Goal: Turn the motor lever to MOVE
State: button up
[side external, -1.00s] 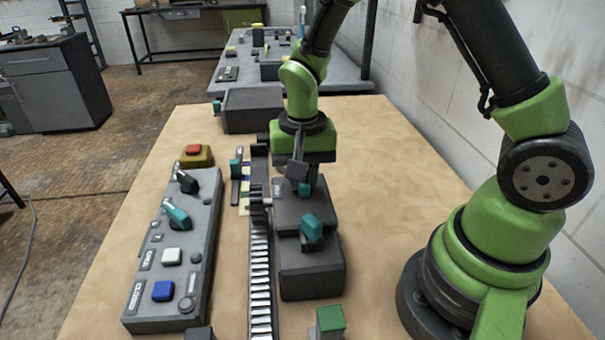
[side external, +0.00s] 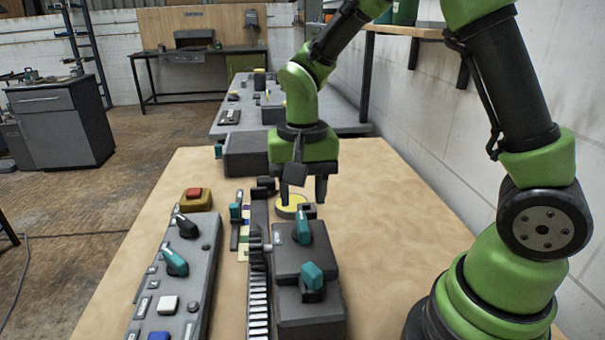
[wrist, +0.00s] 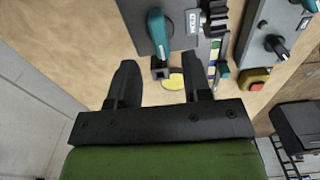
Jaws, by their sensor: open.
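A teal lever (side external: 303,228) stands on the dark grey box (side external: 288,262) in the middle of the table. It also shows in the wrist view (wrist: 157,35), next to a pale label (wrist: 192,22) too small to read surely. A second teal lever (side external: 312,276) sits on the nearer part of the box. I cannot tell from lettering which is the motor lever. My gripper (side external: 303,192) is open and empty, above and behind the first lever. In the wrist view its fingers (wrist: 160,68) are apart, with the lever's lower end between or just beyond their tips.
A yellow disc (side external: 291,206) lies below my gripper. A toothed strip (side external: 258,300) runs left of the box. Further left is a control panel (side external: 198,285) with a teal knob (side external: 175,262), black knob (side external: 187,226) and buttons. The table's right side is clear.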

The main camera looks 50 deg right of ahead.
jog(key=shift+r, duration=1.9)
jog(key=shift+r, duration=0.1)
jog(key=s+a+r+n+t+y, duration=0.1)
jog(key=s+r+n+t, duration=0.4)
jog(key=s+r, duration=0.5)
jog(key=s+t+y, duration=0.1)
jog(key=s+t, duration=0.1)
jog(key=s, duration=0.2)
jog(key=shift+a, duration=0.15)
